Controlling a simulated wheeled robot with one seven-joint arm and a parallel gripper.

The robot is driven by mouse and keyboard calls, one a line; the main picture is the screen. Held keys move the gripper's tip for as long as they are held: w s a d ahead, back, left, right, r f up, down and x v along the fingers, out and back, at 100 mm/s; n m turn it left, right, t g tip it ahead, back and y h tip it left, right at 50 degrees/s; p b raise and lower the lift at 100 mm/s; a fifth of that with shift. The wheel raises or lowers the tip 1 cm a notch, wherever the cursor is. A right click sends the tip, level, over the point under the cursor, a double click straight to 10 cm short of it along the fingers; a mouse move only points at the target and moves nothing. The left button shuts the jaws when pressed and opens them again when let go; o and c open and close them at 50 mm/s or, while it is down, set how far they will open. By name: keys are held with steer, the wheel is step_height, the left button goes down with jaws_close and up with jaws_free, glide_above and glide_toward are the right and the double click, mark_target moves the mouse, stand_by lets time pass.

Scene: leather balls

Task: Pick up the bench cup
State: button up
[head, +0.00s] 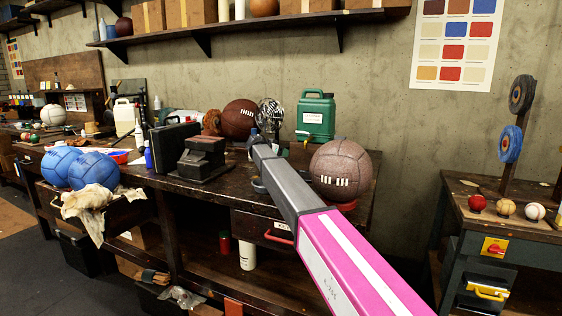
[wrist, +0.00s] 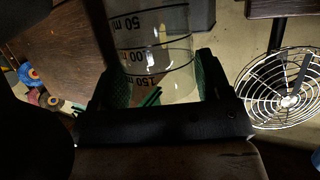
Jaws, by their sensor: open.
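The bench cup (wrist: 158,45) is a clear graduated cup with black volume marks, seen close up in the wrist view. My gripper (wrist: 160,75) is open, with one green-padded finger on each side of the cup. The cup stands between the fingers, and I cannot tell whether either pad touches it. In the head view my arm reaches over the dark workbench (head: 220,190), ending left of the green canister (head: 316,117). I cannot make out the cup there.
A brown ball (head: 341,169) sits on a red ring right of my arm, and a dark metal block (head: 203,158) stands to its left. Another brown ball (head: 238,119) is behind. A round wire guard (wrist: 285,88) shows at right in the wrist view.

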steer(key=c, duration=0.6)
steer(key=shift+o, duration=0.2)
steer(key=shift+r, duration=0.1)
